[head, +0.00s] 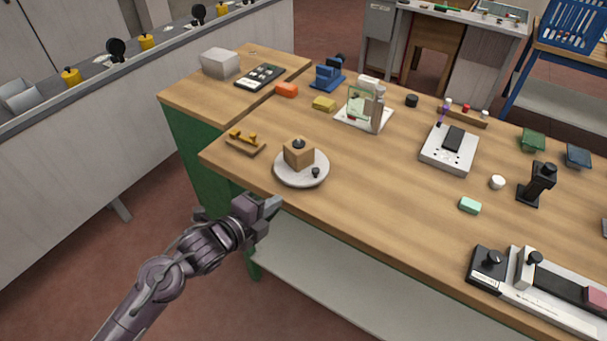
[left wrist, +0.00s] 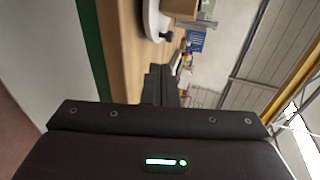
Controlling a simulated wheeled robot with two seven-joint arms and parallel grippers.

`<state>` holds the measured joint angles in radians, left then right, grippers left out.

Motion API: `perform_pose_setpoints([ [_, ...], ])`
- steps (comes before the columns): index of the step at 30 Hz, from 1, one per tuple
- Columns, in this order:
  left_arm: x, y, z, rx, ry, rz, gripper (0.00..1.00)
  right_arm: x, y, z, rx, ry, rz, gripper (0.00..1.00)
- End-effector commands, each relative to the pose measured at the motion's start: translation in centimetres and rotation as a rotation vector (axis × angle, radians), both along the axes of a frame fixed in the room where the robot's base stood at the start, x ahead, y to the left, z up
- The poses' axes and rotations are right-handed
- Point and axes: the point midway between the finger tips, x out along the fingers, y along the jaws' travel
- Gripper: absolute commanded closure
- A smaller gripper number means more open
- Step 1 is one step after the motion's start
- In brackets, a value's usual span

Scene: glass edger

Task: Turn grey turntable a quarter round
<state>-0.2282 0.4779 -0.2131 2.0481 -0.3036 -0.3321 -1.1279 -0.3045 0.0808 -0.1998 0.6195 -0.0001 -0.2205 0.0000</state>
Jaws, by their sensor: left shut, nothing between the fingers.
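The grey turntable (head: 289,179) is a round, light disc near the front left edge of the wooden bench. A brown wooden block (head: 297,154) with a dark knob on top sits on it. A small dark knob (head: 315,173) stands on the disc near its front right rim. My left gripper (head: 270,207) is shut and empty, in front of the bench edge, below and left of the turntable and apart from it. In the left wrist view, part of the turntable (left wrist: 152,22) shows at the top, beyond the dark fingers (left wrist: 160,86). My right gripper is not in view.
A wooden holder with yellow pieces (head: 245,141) lies left of the turntable. A white-based stand (head: 364,117) is behind it, and a mint block (head: 470,205) lies to the right. The bench top between the turntable and the mint block is clear.

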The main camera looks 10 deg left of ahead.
Motion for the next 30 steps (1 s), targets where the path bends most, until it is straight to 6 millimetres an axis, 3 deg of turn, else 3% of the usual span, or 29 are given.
perform_pose_setpoints([
  [16,8.6,-5.2,-2.1,-0.002,-0.003,-0.001,1.0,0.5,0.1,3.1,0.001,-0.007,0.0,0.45],
  [22,10.0,-6.0,-2.3,-0.001,-0.004,-0.001,1.0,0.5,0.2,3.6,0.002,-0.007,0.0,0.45],
  [30,10.3,-6.1,-2.5,0.0,-0.003,-0.002,1.0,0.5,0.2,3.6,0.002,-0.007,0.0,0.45],
])
